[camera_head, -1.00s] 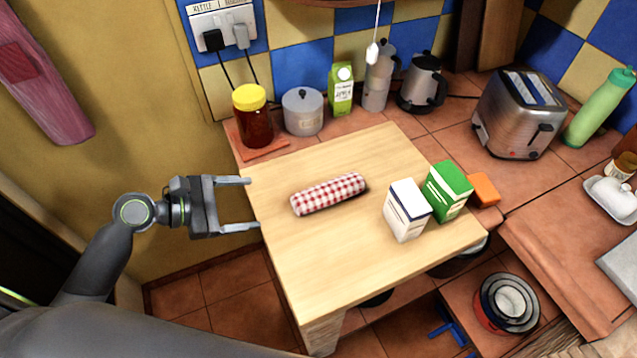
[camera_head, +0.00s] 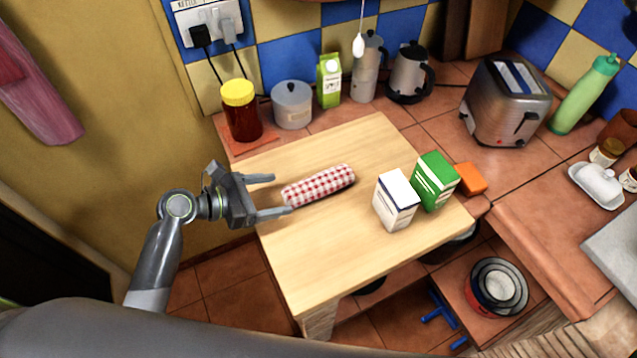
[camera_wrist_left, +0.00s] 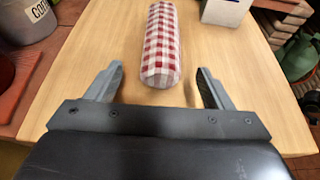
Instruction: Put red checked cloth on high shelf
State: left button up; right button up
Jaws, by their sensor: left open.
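The red checked cloth (camera_head: 318,186) is a rolled red-and-white bundle lying on the light wooden board (camera_head: 310,255). In the left wrist view the cloth (camera_wrist_left: 161,45) lies ahead, lined up between the fingers, with its near end close to the fingertips. My left gripper (camera_head: 281,194) is open and empty, at the left end of the cloth. Its two fingers also show in the left wrist view (camera_wrist_left: 160,80), one on each side of the cloth's near end. My right gripper is not in view. I cannot make out a high shelf for certain.
A white carton (camera_head: 396,202) and a green carton (camera_head: 436,182) stand right of the cloth. A yellow-lidded jar (camera_head: 242,112), a grey canister (camera_head: 292,105), a green-and-white carton (camera_head: 329,81) and a kettle (camera_head: 409,72) line the back. The board's front is clear.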

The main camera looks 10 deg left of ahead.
aim_at(289, 192)
pick_arm(q)
jog(key=x, duration=0.3)
jog(key=shift+w+d+f+p, duration=0.1)
jog(key=shift+w+d+p, duration=0.15)
jog(key=shift+d, duration=0.2)
jog(key=x, duration=0.4)
jog(key=shift+w+d+p, duration=0.1)
jog(key=shift+d+p, duration=0.15)
jog(key=shift+p, duration=0.15)
jog(key=shift+a, duration=0.1)
